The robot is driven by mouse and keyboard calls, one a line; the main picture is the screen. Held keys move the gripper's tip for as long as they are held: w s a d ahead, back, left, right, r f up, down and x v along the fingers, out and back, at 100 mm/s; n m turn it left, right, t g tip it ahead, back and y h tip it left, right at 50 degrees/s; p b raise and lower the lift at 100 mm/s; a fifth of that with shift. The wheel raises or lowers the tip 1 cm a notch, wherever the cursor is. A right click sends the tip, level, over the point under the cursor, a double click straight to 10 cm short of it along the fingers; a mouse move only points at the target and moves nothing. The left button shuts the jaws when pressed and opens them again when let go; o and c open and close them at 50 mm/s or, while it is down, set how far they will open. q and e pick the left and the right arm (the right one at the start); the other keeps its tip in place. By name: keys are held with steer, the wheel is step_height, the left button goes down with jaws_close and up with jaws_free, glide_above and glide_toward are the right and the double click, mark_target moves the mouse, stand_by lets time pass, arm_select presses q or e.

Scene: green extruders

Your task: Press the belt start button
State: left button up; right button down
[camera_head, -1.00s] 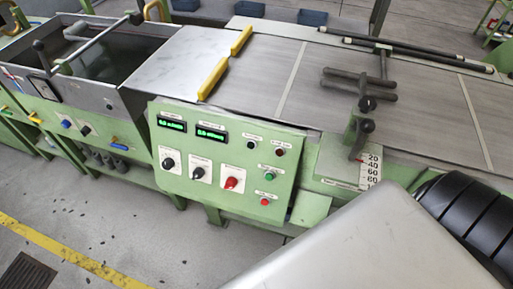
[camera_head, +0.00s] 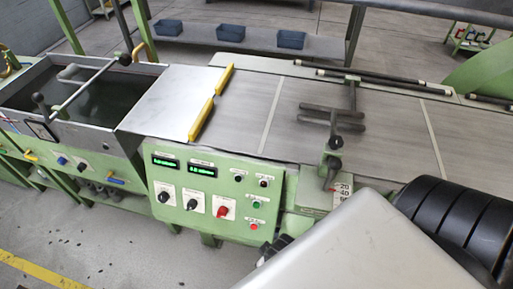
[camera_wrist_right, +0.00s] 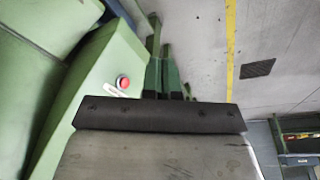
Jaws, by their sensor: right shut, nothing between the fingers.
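The green control panel (camera_head: 215,190) faces me on the front of the machine. It carries a green button (camera_head: 256,205), a red button (camera_head: 254,227) below it and two dark buttons (camera_head: 240,178) above. The button labels are too small to read, so I cannot tell which one is marked belt start. My right gripper (camera_head: 275,248) shows as a dark shape just right of and below the red button, partly hidden by a grey metal part. In the right wrist view the shut gripper (camera_wrist_right: 160,115) is below the red button, apart from it in the picture. My left gripper is not in view.
The panel also has two lit displays (camera_head: 183,167) and several knobs, one red (camera_head: 223,211). A metal tank (camera_head: 85,95) stands left.

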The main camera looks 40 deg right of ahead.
step_height(320, 180, up, 19)
steer(key=w+n+t+p, duration=0.1)
steer(key=w+t+p, duration=0.1)
steer(key=p, duration=0.2)
steer(key=w+d+f+n+t+h, duration=0.1)
steer(key=w+f+n, duration=0.3)
steer(key=shift+w+d+t, duration=0.25)
steer(key=shift+d+t, duration=0.05)
steer(key=shift+d, duration=0.1)
steer(key=p, duration=0.1)
glide_toward(254, 207)
step_height(254, 207, down, 4)
steer(key=a, duration=0.3)
steer(key=w+d, duration=0.1)
steer(key=w+d+f, duration=0.1)
steer(key=w+d, duration=0.1)
steer(key=shift+w+d+f+p, duration=0.1)
steer(key=shift+d+f+p, duration=0.05)
steer(key=shift+p, duration=0.25)
